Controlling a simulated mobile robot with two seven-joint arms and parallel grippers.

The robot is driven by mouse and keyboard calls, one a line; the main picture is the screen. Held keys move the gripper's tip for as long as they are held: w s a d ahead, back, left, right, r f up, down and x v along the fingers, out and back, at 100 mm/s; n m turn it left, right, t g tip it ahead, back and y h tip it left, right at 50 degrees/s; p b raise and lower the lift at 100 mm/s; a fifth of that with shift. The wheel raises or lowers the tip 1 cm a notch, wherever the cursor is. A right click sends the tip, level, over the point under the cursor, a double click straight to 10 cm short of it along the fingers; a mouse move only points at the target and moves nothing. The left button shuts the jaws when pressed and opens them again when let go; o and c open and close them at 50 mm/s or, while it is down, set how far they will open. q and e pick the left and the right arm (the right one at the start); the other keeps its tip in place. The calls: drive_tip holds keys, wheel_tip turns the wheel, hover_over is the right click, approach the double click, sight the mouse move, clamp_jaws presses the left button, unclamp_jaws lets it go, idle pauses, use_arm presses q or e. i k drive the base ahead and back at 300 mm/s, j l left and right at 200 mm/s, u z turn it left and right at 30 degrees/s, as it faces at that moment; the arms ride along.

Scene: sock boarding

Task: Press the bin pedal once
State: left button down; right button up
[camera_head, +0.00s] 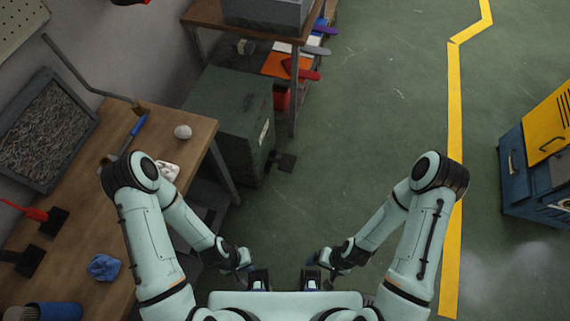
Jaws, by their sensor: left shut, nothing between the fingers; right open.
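The bin appears to be the dark grey-green box (225,105) on the floor beside the wooden workbench, with a small label on its right side. A black pedal (287,162) sticks out low from its right side, near the floor. My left gripper (260,286) is shut and empty, close in front of my body at the bottom of the view. My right gripper (311,284) is open and empty just to its right. Both grippers are well apart from the pedal and the bin.
The workbench (185,210) on the left carries a blue cloth (103,267), a white ball (183,132) and a wire-filled tray (45,130). A second table (205,14) stands behind the bin. A blue and yellow cabinet (535,160) stands right. Green floor (375,120) between is clear.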

sight(287, 163)
drive_tip(key=u, duration=0.65)
drive_tip(key=i+l+u, duration=0.15)
drive_tip(key=l+u, duration=1.05)
drive_tip(key=l, duration=1.8)
drive_tip(key=i+l, duration=0.4)
